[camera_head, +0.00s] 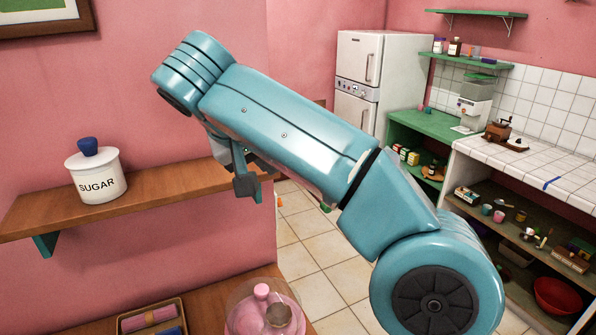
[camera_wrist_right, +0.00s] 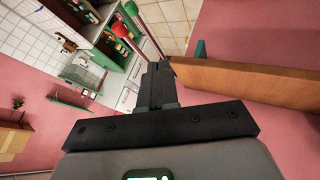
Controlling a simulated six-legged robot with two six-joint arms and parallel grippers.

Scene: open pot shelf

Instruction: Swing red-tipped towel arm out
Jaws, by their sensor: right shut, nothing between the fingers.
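In the right wrist view a red tip (camera_wrist_right: 121,30) ends one thin towel arm, and a green tip (camera_wrist_right: 131,8) ends another just beyond it. Both rods run down and right toward my gripper, which hides their lower parts. My right gripper (camera_wrist_right: 155,70) is shut and empty, its dark fingers together beside the rods. I cannot tell whether it touches the red-tipped arm. In the head view my right gripper (camera_head: 246,180) shows partly below my large teal arm, at the right end of the wooden shelf. The arm hides most of the towel arms there. My left gripper is not in view.
The wooden shelf (camera_head: 150,195) holds a sugar jar (camera_head: 97,185) with a blue knob. It lies right of the fingers in the wrist view (camera_wrist_right: 245,85). Below it stand a pink glass jar (camera_head: 262,315) and a tray (camera_head: 122,325). Open tiled floor (camera_head: 320,265) lies beyond.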

